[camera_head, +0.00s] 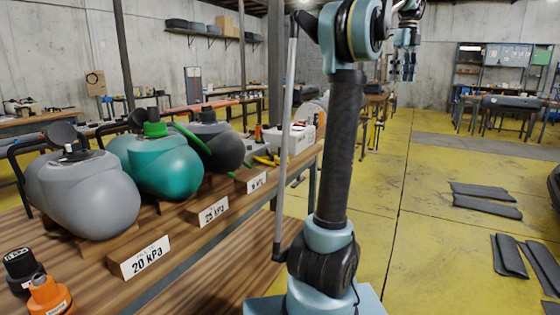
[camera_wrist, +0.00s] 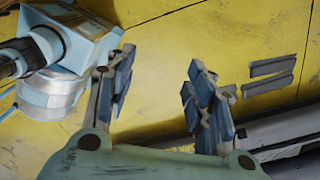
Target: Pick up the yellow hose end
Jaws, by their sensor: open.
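Small yellow pieces (camera_head: 265,161) lie on the wooden bench beside a white box, past the row of boat-like tanks. One may be the yellow hose end, but they are too small to tell. My gripper (camera_head: 408,66) is raised high at the top right of the head view, far from the bench. In the wrist view my gripper (camera_wrist: 160,88) has its two fingers spread apart with nothing between them.
Grey (camera_head: 92,195), green (camera_head: 172,166) and dark (camera_head: 222,146) inflated tanks stand on the wooden bench (camera_head: 75,270) behind pressure labels such as 20 kPa (camera_head: 146,257). A green hose (camera_head: 190,138) lies between two tanks. Dark flat pieces (camera_head: 487,206) lie on the right floor; the middle floor is clear.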

